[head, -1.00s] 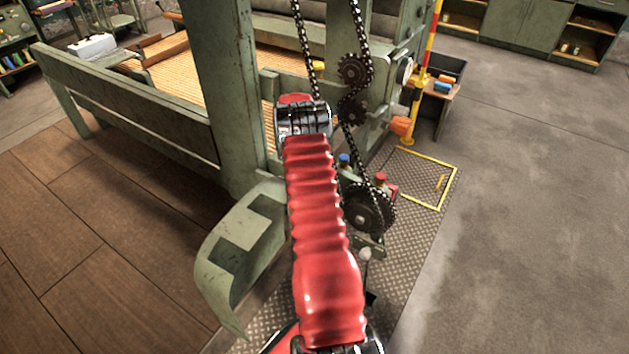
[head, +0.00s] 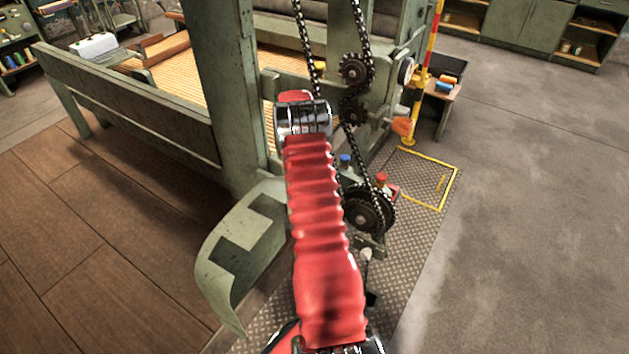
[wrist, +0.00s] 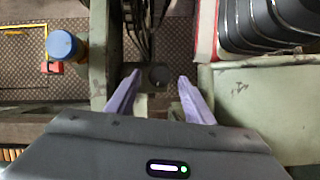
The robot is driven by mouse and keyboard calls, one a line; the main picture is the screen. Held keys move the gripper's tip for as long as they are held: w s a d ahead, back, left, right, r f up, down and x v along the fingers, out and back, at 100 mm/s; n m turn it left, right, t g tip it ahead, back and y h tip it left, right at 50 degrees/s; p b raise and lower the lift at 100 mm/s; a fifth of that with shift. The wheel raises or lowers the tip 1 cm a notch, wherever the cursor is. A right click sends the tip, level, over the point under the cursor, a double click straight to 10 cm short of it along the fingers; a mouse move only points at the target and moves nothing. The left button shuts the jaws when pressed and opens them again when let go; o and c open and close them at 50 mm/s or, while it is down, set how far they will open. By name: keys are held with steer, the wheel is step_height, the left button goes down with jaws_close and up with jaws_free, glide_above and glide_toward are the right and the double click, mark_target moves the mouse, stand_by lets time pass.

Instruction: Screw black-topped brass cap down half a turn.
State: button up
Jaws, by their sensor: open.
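In the wrist view, a dark round top (wrist: 158,76) shows between the fingertips of my gripper (wrist: 159,80). It looks like the black-topped cap, seen from above. Its brass side cannot be made out. My two pale purple fingers are spread, one on each side of it, with gaps showing and no visible contact. Their height relative to the cap is hard to tell. In the head view, my red-sleeved arm hides the gripper and the black top.
A sprocket (head: 368,210) with chain is close to my arm. A green panel (wrist: 258,100) lies right.

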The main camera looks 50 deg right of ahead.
steer(key=v, duration=0.6)
